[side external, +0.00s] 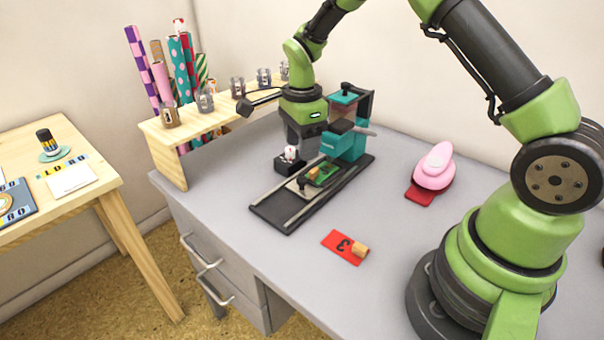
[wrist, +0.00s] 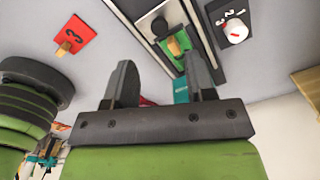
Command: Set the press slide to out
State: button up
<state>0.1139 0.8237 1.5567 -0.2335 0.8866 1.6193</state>
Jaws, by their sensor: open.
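The press is a teal machine (side external: 346,141) on a long black base with two light rails (side external: 272,210). Its slide (side external: 300,186) sits partway along the rails, close to the teal head, and carries a green piece (side external: 325,172), a black knob (side external: 302,182) and a small wooden block. The slide also shows at the top of the wrist view (wrist: 148,22), with the black knob (wrist: 160,27). My gripper (side external: 301,143) is open and empty, above the far side of the rails and apart from the knob. In the wrist view my gripper (wrist: 160,75) has its fingers spread.
A white numbered dial (side external: 290,154) on a black box stands beside the rails, close below my gripper. A red card marked 3 (side external: 340,246) with a wooden peg lies in front. A pink punch (side external: 434,167) stands right. A wooden shelf (side external: 190,130) with jars stands behind.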

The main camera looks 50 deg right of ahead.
aim_at(302, 178)
notch_tip(302, 178, down, 8)
jog(key=shift+r, duration=0.1)
jog(key=shift+c, duration=0.4)
grip_shut()
jog(key=a, duration=0.9)
